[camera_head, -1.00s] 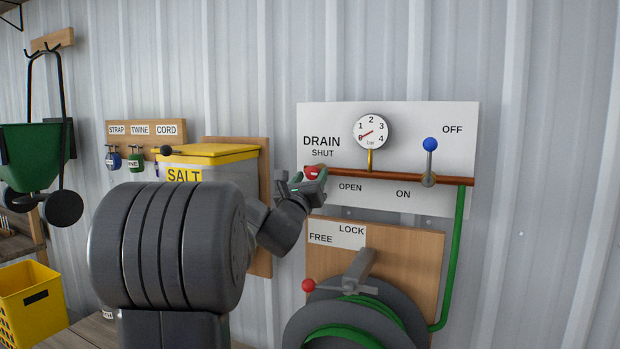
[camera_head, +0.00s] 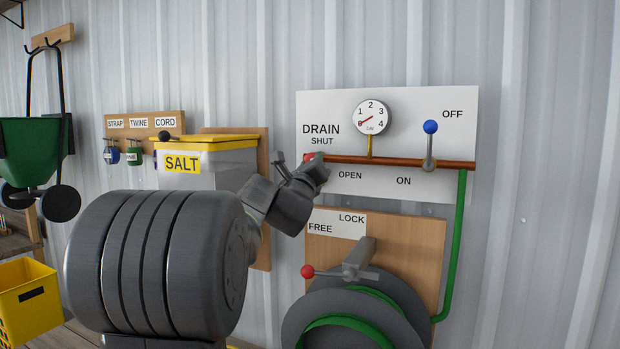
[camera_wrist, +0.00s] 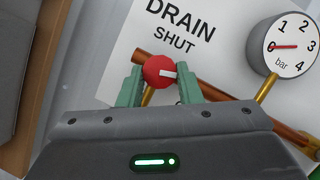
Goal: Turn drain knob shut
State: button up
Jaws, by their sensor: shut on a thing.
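The drain knob (camera_wrist: 157,71) is red and round with a white pointer mark, at the left end of a copper pipe. In the wrist view its mark points right, away from the SHUT label (camera_wrist: 174,39) above it. My gripper (camera_wrist: 161,84) is shut on the knob, one green fingertip on each side. In the head view my gripper (camera_head: 312,163) covers most of the knob, leaving a little red (camera_head: 308,157). The OPEN label (camera_head: 350,175) is below and right of the knob.
A pressure gauge (camera_head: 372,118) near zero and a blue-tipped lever (camera_head: 430,128) are right along the pipe (camera_head: 395,161). Below is a hose reel (camera_head: 300,325) with a red-tipped handle (camera_head: 308,271). A salt bin (camera_head: 215,172) stands left, close to my arm.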

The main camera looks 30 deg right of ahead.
jog(key=n+y, duration=0.1)
jog(key=n, duration=0.3)
jog(key=n+y, duration=0.2)
jog(key=n, duration=0.2)
jog(key=r+n+y, duration=0.1)
jog(key=n, duration=0.2)
jog(key=shift+s+d+r+n+g+y, duration=0.1)
jog(key=shift+s+d+n+g+y, duration=0.05)
jog(key=shift+n+g+y, duration=0.25)
jog(key=n+p, duration=0.2)
jog(key=p, duration=0.1)
jog(key=shift+r+g, duration=0.1)
jog(key=shift+g, duration=0.3)
jog(key=n+p, duration=0.1)
jog(key=p, duration=0.1)
jog(key=shift+n+y+p, duration=0.3)
jog(key=shift+p, duration=0.1)
jog(key=shift+n+g+p, duration=0.3)
jog(key=shift+g+p, duration=0.1)
jog(key=shift+g, duration=0.1)
jog(key=shift+f, duration=0.2)
jog(key=o, duration=1)
jog(key=shift+c, duration=0.2)
